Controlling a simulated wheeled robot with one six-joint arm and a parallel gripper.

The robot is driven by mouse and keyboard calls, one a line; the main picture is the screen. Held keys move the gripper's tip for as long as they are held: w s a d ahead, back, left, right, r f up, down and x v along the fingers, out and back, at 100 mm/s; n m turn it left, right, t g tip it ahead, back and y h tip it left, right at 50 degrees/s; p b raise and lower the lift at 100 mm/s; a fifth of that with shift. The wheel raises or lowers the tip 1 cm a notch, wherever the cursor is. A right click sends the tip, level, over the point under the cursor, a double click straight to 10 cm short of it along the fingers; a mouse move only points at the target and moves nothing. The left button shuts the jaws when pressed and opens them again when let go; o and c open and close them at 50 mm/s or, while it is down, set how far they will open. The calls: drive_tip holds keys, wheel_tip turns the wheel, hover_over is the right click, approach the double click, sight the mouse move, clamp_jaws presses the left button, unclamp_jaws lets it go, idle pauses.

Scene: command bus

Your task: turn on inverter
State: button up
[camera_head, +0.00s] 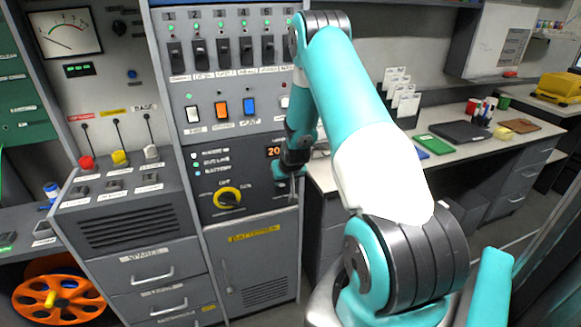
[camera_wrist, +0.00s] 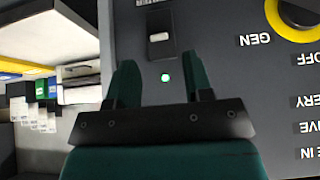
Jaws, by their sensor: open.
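A small rocker switch (camera_wrist: 158,38) with a pale cap on a dark plate sits on the grey panel, just beyond my fingertips in the wrist view. Its label is cut off at the top edge, so I cannot confirm it is the inverter switch. A lit green lamp (camera_wrist: 166,77) shows between my fingers. My gripper (camera_wrist: 159,76) is open and empty, facing the panel. In the head view my gripper (camera_head: 287,187) is at the right side of the lower panel, right of the yellow rotary knob (camera_head: 228,198), and hides much of that spot. I cannot tell whether the fingers touch the panel.
Above are a row of black breaker switches (camera_head: 220,52) and white, orange and blue rockers (camera_head: 221,108). An orange-lit display (camera_head: 273,151) is close beside my arm. A desk (camera_head: 470,145) with papers and folders stands to the right. A battery cabinet door (camera_head: 255,262) is below.

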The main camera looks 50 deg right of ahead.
drive_tip(key=b+v, duration=0.1)
drive_tip(key=v, duration=1.1)
drive_tip(key=shift+s+r+b, duration=0.2)
drive_tip(key=shift+b, duration=0.15)
drive_tip(key=shift+a, duration=0.15)
drive_tip(key=s+a+r+n+g+y, duration=0.1)
drive_tip(key=a+r+n+y, duration=0.3)
drive_tip(key=a, duration=1)
drive_tip(key=s+a+r+n+y, duration=0.1)
drive_tip(key=a+r+n+y, duration=0.15)
drive_tip(key=a+r, duration=0.75)
drive_tip(key=s+a+r+n+g+y, duration=0.1)
drive_tip(key=s+a+n+g, duration=0.3)
drive_tip(key=s+a, duration=1.3)
drive_tip(key=n, duration=0.3)
drive_tip(key=shift+s+g, duration=0.3)
drive_tip(key=shift+s, duration=0.05)
drive_tip(key=shift+r, duration=0.1)
